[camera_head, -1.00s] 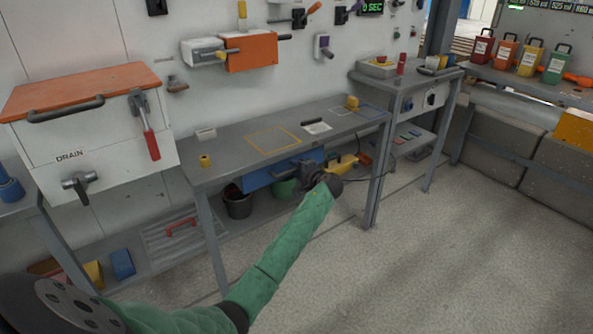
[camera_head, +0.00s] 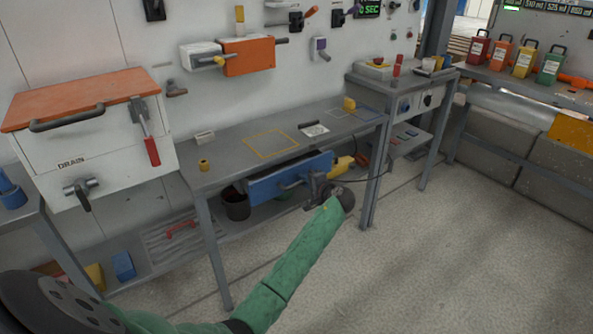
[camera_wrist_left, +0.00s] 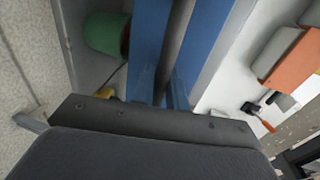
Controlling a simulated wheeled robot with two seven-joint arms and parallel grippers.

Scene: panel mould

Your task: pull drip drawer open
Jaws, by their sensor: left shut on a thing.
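The blue drip drawer (camera_head: 263,188) is under the grey worktable and stands partly out, its front ahead of the table edge. A dark bar handle (camera_head: 290,185) runs across its front. My left gripper (camera_head: 308,184) is at the right part of this handle, shut on it. In the left wrist view the dark handle (camera_wrist_left: 178,45) runs up from between the fingers (camera_wrist_left: 165,88), with the blue drawer front (camera_wrist_left: 212,30) behind it. My own arm and gripper hide part of the drawer's right end. My right gripper is not in view.
The worktable (camera_head: 225,172) has a yellow outlined square and small items on top. A dark bucket (camera_head: 237,205) stands on the shelf below; a green bucket (camera_wrist_left: 104,35) shows in the wrist view. A white DRAIN box (camera_head: 100,150) is at the left. The floor in front is clear.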

